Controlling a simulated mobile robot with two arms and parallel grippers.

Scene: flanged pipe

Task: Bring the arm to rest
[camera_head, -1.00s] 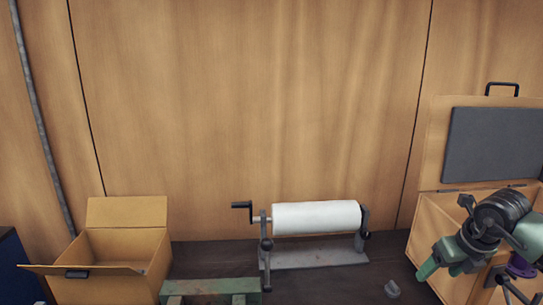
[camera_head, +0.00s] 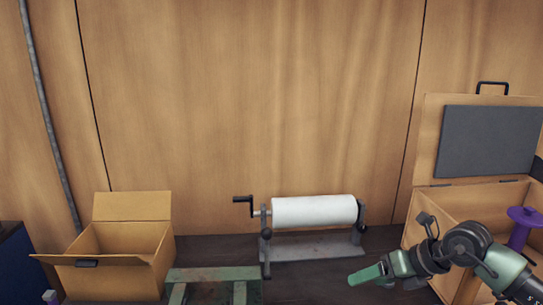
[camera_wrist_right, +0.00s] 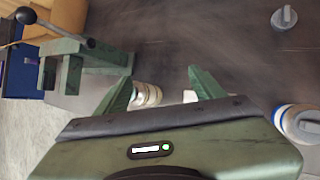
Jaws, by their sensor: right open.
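My right gripper (camera_head: 366,275) reaches in from the right in the head view, in front of the wooden case and right of the paper roll. Its green fingers point left. In the right wrist view the fingers of the right gripper (camera_wrist_right: 161,88) stand apart with nothing held between them. Pale round items show beyond and below the fingers there, partly hidden by the gripper body. My left gripper is not in view. A purple flanged piece (camera_head: 520,228) stands upright at the right side of the wooden case, apart from the gripper.
The wooden case (camera_head: 428,240) has its foam-lined lid (camera_head: 487,141) raised. A white roll (camera_head: 314,211) sits in a cranked stand at the back. A cardboard box (camera_head: 118,279) stands open at left. A green stand (camera_head: 214,274) is beside it. A grey knob-like part (camera_wrist_right: 284,18) lies on the dark surface.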

